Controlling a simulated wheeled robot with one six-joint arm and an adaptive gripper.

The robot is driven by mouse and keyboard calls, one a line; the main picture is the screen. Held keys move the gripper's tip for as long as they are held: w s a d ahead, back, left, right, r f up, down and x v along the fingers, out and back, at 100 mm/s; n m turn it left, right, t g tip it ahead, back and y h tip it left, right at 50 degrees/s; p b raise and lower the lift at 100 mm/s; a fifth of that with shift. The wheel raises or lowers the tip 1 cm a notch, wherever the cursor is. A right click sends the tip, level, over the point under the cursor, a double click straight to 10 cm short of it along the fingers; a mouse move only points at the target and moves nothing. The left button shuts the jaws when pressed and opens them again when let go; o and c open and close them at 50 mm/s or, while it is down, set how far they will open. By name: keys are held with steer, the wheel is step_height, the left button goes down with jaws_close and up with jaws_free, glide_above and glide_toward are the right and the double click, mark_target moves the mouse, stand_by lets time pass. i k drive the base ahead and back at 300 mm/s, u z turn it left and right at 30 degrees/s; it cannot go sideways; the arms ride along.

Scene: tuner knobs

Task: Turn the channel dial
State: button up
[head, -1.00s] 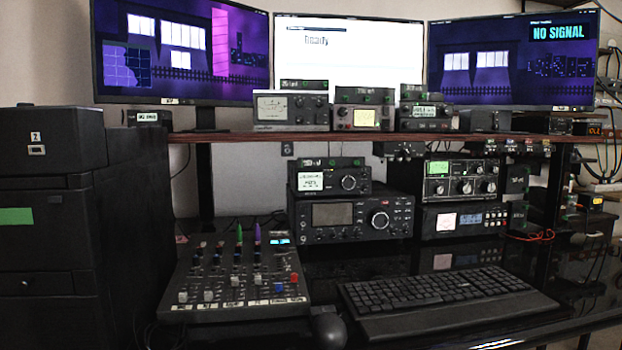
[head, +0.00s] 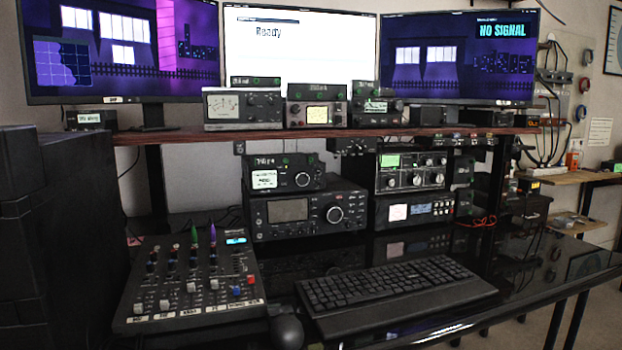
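Several radios with knobs stand on the desk and on the shelf above it. A large black radio (head: 272,228) has a big round dial (head: 334,214) with a light rim. A smaller radio (head: 265,180) with a lit screen sits on top of it and has its own round knob (head: 303,180). To the right, a radio with a green display (head: 390,160) has a row of knobs (head: 418,180) on its face. The labels are too small to read, so I cannot tell which one is the channel dial. My gripper is not in view.
A mixer (head: 190,285) with faders, a mouse (head: 286,332) and a keyboard (head: 395,293) lie on the glossy desk in front of the radios. A dark cabinet (head: 62,240) stands at the left. Three monitors stand on the shelf (head: 200,137). Free desk surface shows at the right.

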mark_target(301, 178)
steer(key=z, duration=1.35)
steer(key=i, duration=0.35)
steer(key=u, duration=3)
